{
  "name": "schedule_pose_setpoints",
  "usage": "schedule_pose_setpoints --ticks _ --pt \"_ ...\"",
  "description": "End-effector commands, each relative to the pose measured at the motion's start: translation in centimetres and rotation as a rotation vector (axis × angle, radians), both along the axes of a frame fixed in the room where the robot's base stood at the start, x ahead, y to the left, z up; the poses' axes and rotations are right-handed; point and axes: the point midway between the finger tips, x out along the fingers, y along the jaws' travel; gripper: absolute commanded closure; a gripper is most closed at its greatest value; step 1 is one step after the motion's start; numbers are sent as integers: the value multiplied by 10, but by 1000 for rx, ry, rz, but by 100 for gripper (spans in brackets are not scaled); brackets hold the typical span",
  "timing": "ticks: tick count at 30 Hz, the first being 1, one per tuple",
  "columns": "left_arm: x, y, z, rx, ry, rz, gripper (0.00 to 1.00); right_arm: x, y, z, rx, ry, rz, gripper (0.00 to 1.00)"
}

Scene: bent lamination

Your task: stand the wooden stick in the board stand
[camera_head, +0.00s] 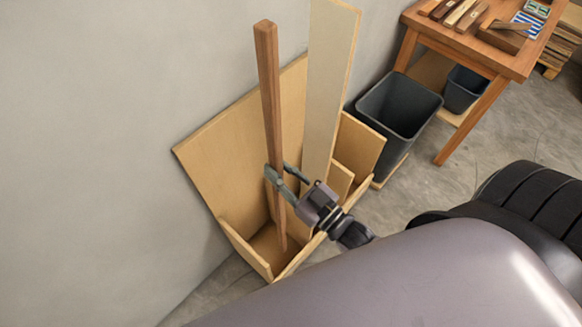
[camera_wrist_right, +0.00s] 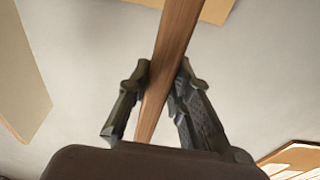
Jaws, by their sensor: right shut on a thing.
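The wooden stick (camera_head: 268,90) is long, square and reddish brown. It stands nearly upright, tilted slightly, with its lower end inside the left compartment of the board stand (camera_head: 215,150). Whether that end touches the compartment floor I cannot tell. The stand is pale plywood with a tall back panel, against the grey wall. My right gripper (camera_head: 280,173) is shut on the stick around its middle, above the stand's front wall. In the right wrist view the stick (camera_wrist_right: 177,30) runs between the two fingers (camera_wrist_right: 163,75). My left gripper is not in view.
A pale board (camera_head: 331,80) stands in the compartment right of the stick. A dark grey bin (camera_head: 400,105) is right of the stand, with a smaller bin (camera_head: 463,88) under a wooden workbench (camera_head: 470,45) that holds tools. Bare concrete floor lies in front of the bench.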

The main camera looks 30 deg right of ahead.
Motion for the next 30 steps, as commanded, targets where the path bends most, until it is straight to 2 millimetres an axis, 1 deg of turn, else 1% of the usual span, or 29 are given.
schedule_pose_setpoints --ticks 1,6,17,29,30 --pt "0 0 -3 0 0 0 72 7 2 0 2 -7 0 100" --pt "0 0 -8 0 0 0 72 25 9 1 2 -6 0 100" --pt "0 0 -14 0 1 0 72 49 18 1 2 -5 0 100" --pt "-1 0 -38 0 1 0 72 49 18 -31 1 -2 0 100" --pt "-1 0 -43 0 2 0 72 49 18 -38 1 -2 0 100"
